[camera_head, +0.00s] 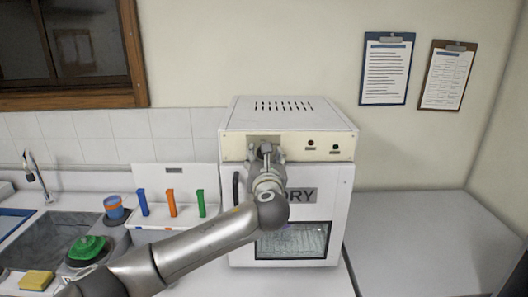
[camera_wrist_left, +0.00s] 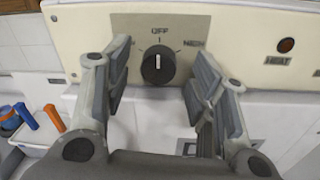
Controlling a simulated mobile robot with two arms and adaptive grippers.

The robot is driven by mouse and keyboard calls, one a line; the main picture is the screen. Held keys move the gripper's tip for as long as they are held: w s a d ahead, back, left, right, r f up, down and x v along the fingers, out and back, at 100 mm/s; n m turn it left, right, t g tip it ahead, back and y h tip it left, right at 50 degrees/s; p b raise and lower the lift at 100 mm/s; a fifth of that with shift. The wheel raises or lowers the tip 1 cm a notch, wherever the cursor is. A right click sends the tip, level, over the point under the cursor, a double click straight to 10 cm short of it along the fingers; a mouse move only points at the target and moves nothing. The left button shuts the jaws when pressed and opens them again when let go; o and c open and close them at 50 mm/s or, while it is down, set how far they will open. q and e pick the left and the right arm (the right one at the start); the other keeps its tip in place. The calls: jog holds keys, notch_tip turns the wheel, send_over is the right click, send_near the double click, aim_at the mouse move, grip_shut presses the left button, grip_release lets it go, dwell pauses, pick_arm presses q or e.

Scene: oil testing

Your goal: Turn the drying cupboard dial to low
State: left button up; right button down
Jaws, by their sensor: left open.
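The drying cupboard (camera_head: 340,190) is a white box marked "DRY" with a vented top and a windowed door. Its dial (camera_wrist_left: 158,66) is a round black knob on a beige plate in the left wrist view, with its white mark pointing up at "OFF". "HIGH" is partly readable on the right; the label on the left is hidden by a finger. My left gripper (camera_wrist_left: 158,85) is open, with one finger on each side of the dial and apart from it. In the head view my left gripper (camera_head: 265,150) covers the dial. My right gripper is not in view.
A red lamp (camera_wrist_left: 286,45) marked "HEAT" is right of the dial. Left of the cupboard stand a white rack (camera_head: 160,221) with coloured handles and a sink (camera_head: 45,235). The counter on the right (camera_head: 425,235) is clear.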

pick_arm(q)
jog(key=shift+w, duration=0.5)
jog(key=shift+c, duration=0.2)
jog(key=c, duration=1)
jog(key=shift+o, duration=0.2)
